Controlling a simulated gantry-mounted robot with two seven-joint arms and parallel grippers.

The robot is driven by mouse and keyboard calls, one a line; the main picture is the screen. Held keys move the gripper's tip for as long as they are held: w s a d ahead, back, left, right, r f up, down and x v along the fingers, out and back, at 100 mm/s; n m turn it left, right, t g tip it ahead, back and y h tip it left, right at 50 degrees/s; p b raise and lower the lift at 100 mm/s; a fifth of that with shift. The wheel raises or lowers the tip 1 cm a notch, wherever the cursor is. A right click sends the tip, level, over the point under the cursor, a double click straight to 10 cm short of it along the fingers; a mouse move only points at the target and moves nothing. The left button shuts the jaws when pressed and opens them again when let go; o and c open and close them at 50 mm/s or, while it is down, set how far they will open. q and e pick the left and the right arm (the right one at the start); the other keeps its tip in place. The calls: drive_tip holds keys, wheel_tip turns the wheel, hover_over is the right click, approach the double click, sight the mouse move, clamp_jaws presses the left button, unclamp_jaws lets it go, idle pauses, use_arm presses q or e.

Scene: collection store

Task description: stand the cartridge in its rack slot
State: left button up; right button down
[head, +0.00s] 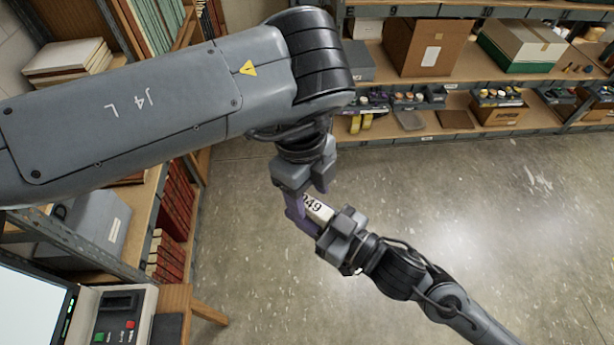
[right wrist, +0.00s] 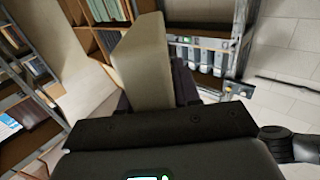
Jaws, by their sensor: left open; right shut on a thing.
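The cartridge (head: 317,209) is a small pale block with a label whose digits look like "049", in the middle of the head view. My right gripper (head: 331,228) is shut on its lower end and holds it up in the air. In the right wrist view the cartridge (right wrist: 140,65) is a plain beige block rising from the jaws, tilted. My left gripper (head: 309,201) is open at the cartridge's upper end, with its purple fingers apart near it. I cannot tell whether they touch it. In the right wrist view, pale upright units (right wrist: 205,58) stand in a row on a shelf, possibly the rack; no free slot is discernible.
Shelving with cardboard boxes (head: 425,45) runs along the back. A bookshelf with red volumes (head: 176,200) stands at the left. A console with green and red buttons (head: 118,318) is at the lower left. The concrete floor (head: 510,220) at the right is clear.

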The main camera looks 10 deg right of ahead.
use_arm(q)
drive_tip(key=shift+f, duration=0.35)
drive_tip(key=shift+d, duration=0.1)
clamp_jaws()
use_arm(e)
drive_tip(key=shift+a, duration=0.1)
drive_tip(key=c, duration=0.9)
unclamp_jaws()
drive_tip(key=shift+s, duration=0.1)
drive_tip(key=shift+o, duration=0.9)
